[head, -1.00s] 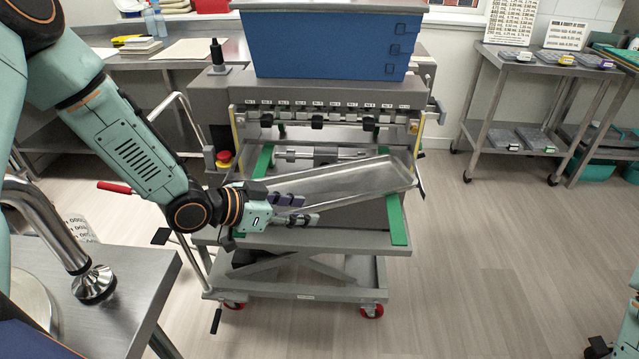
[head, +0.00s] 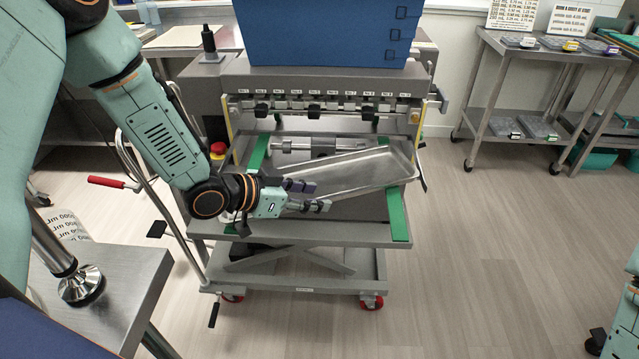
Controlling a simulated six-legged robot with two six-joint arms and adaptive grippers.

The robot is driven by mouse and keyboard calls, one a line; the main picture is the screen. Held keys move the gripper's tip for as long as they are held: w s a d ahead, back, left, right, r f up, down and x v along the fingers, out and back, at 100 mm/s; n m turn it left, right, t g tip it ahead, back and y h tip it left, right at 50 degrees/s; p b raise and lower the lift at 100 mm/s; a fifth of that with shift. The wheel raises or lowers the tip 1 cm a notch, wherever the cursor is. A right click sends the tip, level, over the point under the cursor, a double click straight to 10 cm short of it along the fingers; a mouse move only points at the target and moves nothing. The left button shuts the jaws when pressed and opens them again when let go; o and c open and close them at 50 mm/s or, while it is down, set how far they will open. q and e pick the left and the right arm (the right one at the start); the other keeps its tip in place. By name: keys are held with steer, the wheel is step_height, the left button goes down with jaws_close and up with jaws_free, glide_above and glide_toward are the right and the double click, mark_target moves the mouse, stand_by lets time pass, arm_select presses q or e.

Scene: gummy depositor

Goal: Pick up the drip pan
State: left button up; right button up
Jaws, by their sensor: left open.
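The drip pan is a shallow, shiny metal tray (head: 365,172) in the head view. It lies slanted across the front of the grey depositor, below the nozzle row, with its right end near the right green strip. My left gripper (head: 316,196) is open at the pan's left front, its fingers pointing right. One finger overlaps the pan's left part in the picture; whether it touches cannot be told. My gripper and wrist hide the pan's left end. My right gripper is not in view.
The depositor (head: 300,88) carries a blue hopper (head: 318,30) and stands on a wheeled lift cart (head: 300,233). Green strips (head: 398,215) flank the pan. A steel table (head: 125,290) is at the lower left. Floor to the right (head: 500,250) is clear up to a shelf cart (head: 510,90).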

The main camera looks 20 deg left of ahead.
mark_target(332, 196)
arm_select(q)
steer(key=w+d, duration=0.1)
steer(key=w+d+f, duration=0.1)
steer(key=shift+w+d+f+b, duration=0.1)
steer(key=shift+w+d+b, duration=0.05)
steer(key=shift+d+b, duration=0.2)
steer(key=shift+w+d+f, duration=0.2)
steer(key=shift+w+d, duration=0.05)
steer(key=shift+w, duration=0.1)
steer(key=shift+a, duration=0.2)
steer(key=shift+s, duration=0.15)
steer(key=shift+c, duration=0.6)
steer(key=shift+d, duration=0.2)
steer(key=c, duration=0.4)
steer(key=shift+a, duration=0.2)
jaws_close()
steer(key=shift+d+r, duration=0.1)
